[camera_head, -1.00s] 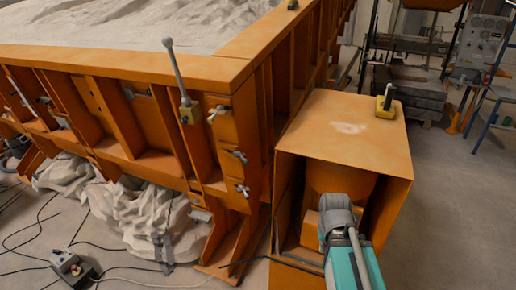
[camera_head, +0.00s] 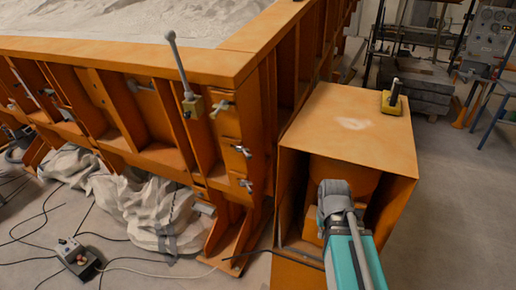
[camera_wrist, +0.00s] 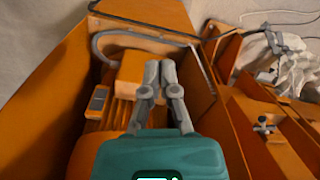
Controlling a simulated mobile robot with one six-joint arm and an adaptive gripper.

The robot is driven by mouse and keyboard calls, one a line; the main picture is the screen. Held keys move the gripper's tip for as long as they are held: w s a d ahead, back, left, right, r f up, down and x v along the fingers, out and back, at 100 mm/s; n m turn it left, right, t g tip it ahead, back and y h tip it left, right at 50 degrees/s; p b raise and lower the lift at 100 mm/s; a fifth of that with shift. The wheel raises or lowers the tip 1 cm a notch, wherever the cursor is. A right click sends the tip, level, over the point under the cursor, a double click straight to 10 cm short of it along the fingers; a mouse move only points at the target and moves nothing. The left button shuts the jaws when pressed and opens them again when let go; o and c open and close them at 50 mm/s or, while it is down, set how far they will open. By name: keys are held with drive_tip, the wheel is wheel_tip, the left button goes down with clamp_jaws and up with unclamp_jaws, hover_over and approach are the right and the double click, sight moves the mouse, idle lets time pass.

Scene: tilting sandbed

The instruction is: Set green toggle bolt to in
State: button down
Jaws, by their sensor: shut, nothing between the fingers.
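Several small grey wing-handled bolts are on the orange frame of the sandbed in the head view: an upper one (camera_head: 220,108), a middle one (camera_head: 241,151) and a lower one (camera_head: 246,186) near its corner. I see no clear green on any of them and cannot tell which is the green toggle bolt. One wing-handled bolt (camera_wrist: 264,125) also shows at the right of the wrist view. My gripper (camera_wrist: 160,66) is shut and empty in the wrist view, its fingertips above the orange housing, apart from that bolt. In the head view my arm covers the housing's open front.
An orange box housing (camera_head: 345,112) stands right of the sandbed, with a small yellow block and black handle (camera_head: 392,98) on top. A grey lever (camera_head: 180,70) rises from the frame. A control box (camera_head: 76,258) and cables lie on the floor.

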sight(243, 151)
drive_tip(key=w+a+r+m+p, duration=0.2)
drive_tip(key=w+a+r+p, duration=0.1)
drive_tip(key=w+r+p, duration=0.3)
drive_tip(key=w+a+r+m+y+p, duration=0.1)
drive_tip(key=w+a+r+m+p, duration=0.1)
drive_tip(key=w+r+p, duration=0.4)
drive_tip(key=w+a+r+m+p, duration=0.2)
drive_tip(key=w+a+r+p, duration=0.2)
drive_tip(key=w+r+p, duration=0.2)
drive_tip(key=shift+a+r+y+p, duration=0.15)
drive_tip(key=shift+r+p, duration=0.45)
drive_tip(key=shift+r, duration=0.3)
drive_tip(key=shift+a+r+y+p, duration=0.1)
drive_tip(key=shift+r+y+p, duration=0.05)
drive_tip(key=shift+r+p, duration=0.6)
drive_tip(key=w+a+r+m+g+y+p, duration=0.1)
drive_tip(key=w+a+r+m+p, duration=0.1)
drive_tip(key=w+a+m, duration=0.3)
drive_tip(key=w+a+r, duration=0.1)
drive_tip(key=w+a, duration=0.2)
drive_tip(key=w, duration=0.1)
drive_tip(key=shift+w, duration=0.4)
drive_tip(key=s+a+f+b, duration=0.3)
drive_tip(key=a+f+b, duration=0.2)
drive_tip(key=f+b, duration=0.5)
drive_tip(key=shift+a+f, duration=0.3)
